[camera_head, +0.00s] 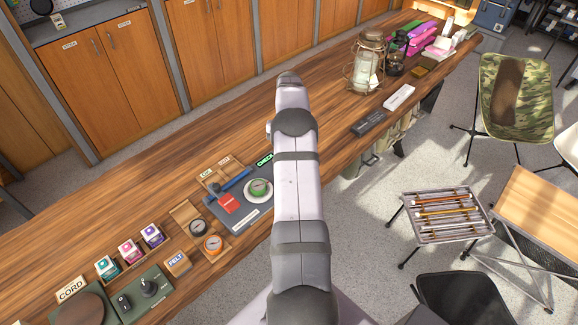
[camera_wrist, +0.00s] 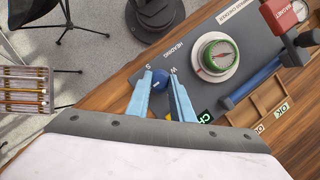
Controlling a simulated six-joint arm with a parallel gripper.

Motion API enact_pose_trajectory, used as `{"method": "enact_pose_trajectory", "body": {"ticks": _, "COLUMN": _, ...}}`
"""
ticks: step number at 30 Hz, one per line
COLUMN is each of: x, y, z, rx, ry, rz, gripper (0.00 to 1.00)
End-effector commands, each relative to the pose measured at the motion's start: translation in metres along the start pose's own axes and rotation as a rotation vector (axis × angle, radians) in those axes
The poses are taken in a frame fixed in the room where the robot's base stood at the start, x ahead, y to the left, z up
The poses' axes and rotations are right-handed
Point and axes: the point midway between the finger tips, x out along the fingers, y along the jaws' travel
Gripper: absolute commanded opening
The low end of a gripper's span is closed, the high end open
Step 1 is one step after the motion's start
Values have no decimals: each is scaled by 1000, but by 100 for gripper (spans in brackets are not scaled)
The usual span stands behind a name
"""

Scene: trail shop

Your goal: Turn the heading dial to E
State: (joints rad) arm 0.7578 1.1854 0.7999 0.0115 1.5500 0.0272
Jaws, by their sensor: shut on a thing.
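In the wrist view, my gripper (camera_wrist: 163,76) has its two pale blue fingers on either side of a round dark blue knob (camera_wrist: 160,84), shut on it. The knob sits on the dark grey panel (camera_wrist: 200,38) beside the printed word HEADING. The letters S and W show near the fingertips; the other letters and the pointer are hidden or cannot be made out. A green compass (camera_wrist: 216,57) on a white round base stands beside it; it also shows in the head view (camera_head: 259,188). In the head view my arm hides the gripper and dial.
A wooden tray (camera_wrist: 262,100) lies beside the panel. In the head view, two small compasses, a lantern (camera_head: 366,65) and boxes stand along the wooden counter (camera_head: 140,190).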

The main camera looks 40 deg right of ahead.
Motion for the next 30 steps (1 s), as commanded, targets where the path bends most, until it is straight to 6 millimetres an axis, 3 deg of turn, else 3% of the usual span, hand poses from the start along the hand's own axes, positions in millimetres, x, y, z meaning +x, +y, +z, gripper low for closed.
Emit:
{"method": "enact_pose_trajectory", "body": {"ticks": 5, "x": -2, "y": 0, "z": -1, "rx": -1, "ry": 7, "rz": 0, "gripper": 0}}
{"method": "enact_pose_trajectory", "body": {"ticks": 6, "x": -2, "y": 0, "z": -1, "rx": -1, "ry": 7, "rz": 0, "gripper": 23}}
{"method": "enact_pose_trajectory", "body": {"ticks": 8, "x": -2, "y": 0, "z": -1, "rx": -2, "ry": 7, "rz": 0, "gripper": 37}}
{"method": "enact_pose_trajectory", "body": {"ticks": 9, "x": -2, "y": 0, "z": -1, "rx": -2, "ry": 6, "rz": 0, "gripper": 39}}
{"method": "enact_pose_trajectory", "body": {"ticks": 20, "x": -3, "y": 0, "z": 0, "rx": -2, "ry": 3, "rz": 1, "gripper": 39}}
{"method": "enact_pose_trajectory", "body": {"ticks": 30, "x": -41, "y": 0, "z": 15, "rx": -2, "ry": 7, "rz": 1, "gripper": 39}}
